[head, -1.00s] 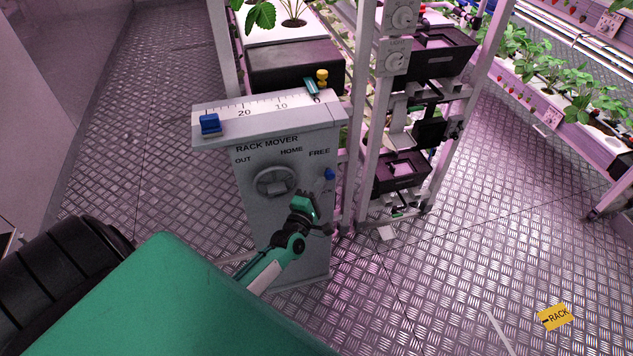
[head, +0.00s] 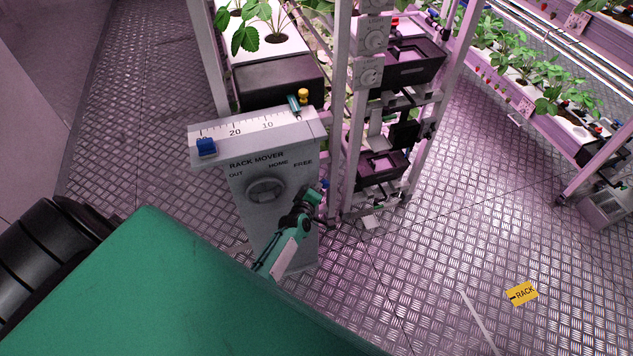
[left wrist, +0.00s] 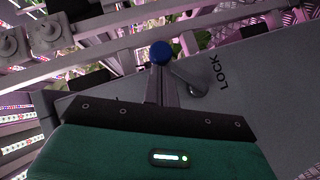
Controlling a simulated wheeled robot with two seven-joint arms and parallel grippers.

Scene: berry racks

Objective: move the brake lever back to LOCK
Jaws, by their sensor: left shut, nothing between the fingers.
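The grey rack mover box (head: 240,205) stands in front of the rack in the head view, with a dial and the words OUT, HOME and FREE. My left gripper (head: 311,194) is shut and empty at the box's right edge, below FREE, and mostly hides the brake lever there. In the left wrist view, the brake lever's blue knob (left wrist: 161,53) is at the tips of the shut fingers (left wrist: 160,77); I cannot tell whether they touch. The lever's grey arm (left wrist: 188,78) runs to the right from the knob. The LOCK label (left wrist: 217,71) is to its right. My right gripper is not in view.
The rack's upright post (head: 351,150) stands close to the right of the gripper. A yellow RACK sign (head: 522,293) lies on open metal floor.

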